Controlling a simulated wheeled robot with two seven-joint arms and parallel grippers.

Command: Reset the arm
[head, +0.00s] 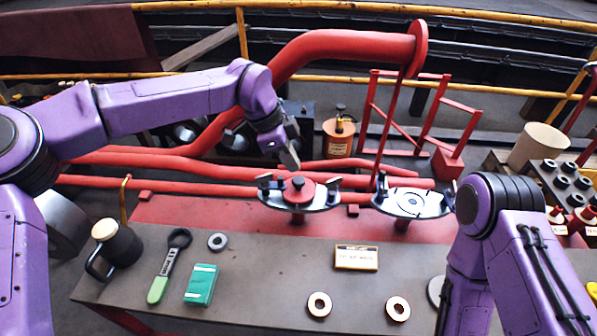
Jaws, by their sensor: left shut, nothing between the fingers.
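My left arm reaches in from the left, and my left gripper (290,158) hangs in the air above and behind the near-left round stand with a red knobbed disc (297,191). It is shut and empty, its fingers pointing down, and I see no contact with the stand. My right arm shows at the right as a bent purple elbow and links. Its gripper is out of the picture.
A second round stand (412,202) is to the right. Red pipes (160,185) run behind.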

